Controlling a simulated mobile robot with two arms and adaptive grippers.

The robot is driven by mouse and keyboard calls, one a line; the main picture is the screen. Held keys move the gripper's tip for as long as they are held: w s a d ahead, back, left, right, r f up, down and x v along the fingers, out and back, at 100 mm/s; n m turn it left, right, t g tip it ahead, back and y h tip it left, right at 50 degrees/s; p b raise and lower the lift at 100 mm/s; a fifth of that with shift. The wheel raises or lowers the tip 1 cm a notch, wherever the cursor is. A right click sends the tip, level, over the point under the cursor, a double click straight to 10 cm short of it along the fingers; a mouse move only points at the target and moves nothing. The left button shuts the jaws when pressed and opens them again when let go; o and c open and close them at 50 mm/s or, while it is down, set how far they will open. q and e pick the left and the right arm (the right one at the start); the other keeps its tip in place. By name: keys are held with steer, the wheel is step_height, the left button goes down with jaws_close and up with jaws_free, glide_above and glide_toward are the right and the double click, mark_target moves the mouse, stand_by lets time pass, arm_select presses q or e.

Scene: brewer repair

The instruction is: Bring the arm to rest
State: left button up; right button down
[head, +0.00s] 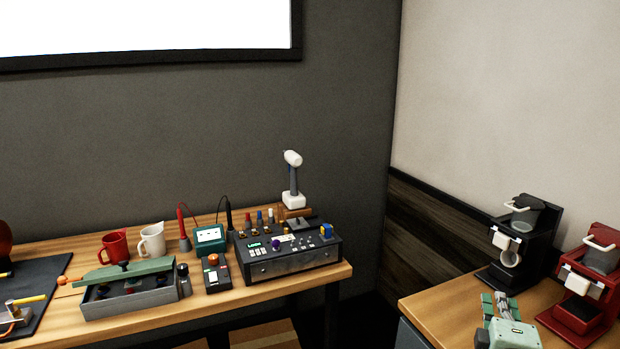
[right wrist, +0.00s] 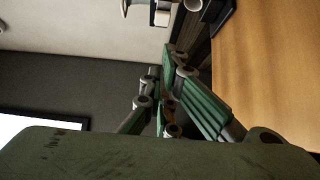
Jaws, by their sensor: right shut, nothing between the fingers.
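My right gripper (head: 500,302) has green finger pads and a pale green body. It is low at the right in the head view, over the right wooden table (head: 440,318), to the left of the brewers. Its fingers are shut with nothing held. In the right wrist view the green fingers (right wrist: 172,88) are close together, with the wooden tabletop to the right. The gripper appears clear of the brewers. My left gripper is not in view.
A black brewer (head: 528,240) and a red brewer (head: 590,285) stand on the right table. The left workbench (head: 205,300) carries a black control box (head: 290,258), a soldering-style meter (head: 209,236), a red mug (head: 114,247) and a white mug (head: 152,241). A gap separates the tables.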

steer(key=s+a+f+m+g+y, duration=0.2)
steer(key=s+a+f+m+g, duration=0.25)
steer(key=s+a+f, duration=0.4)
steer(key=s+a+f+m+g+y, duration=0.2)
steer(key=s+a+f+m+g, duration=0.25)
steer(key=s+f, duration=0.75)
steer(key=s+a+m+g+y, duration=0.15)
steer(key=s+a, duration=0.25)
steer(key=s, duration=0.4)
steer(key=s+a+m+g+y, duration=0.1)
steer(key=s+a+g+y, duration=0.15)
steer(key=s+a, duration=0.4)
step_height(320, 180, down, 25)
steer(key=s+d+g+h, duration=0.1)
steer(key=s+d, duration=0.1)
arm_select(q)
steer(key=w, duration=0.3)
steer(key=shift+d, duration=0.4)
arm_select(e)
steer(key=s+d+f+g, duration=0.1)
steer(key=s+d+f, duration=0.2)
steer(key=s+f, duration=1.4)
steer(key=shift+s+f+g, duration=0.3)
steer(key=shift+s+f, duration=0.1)
steer(key=shift+f, duration=0.05)
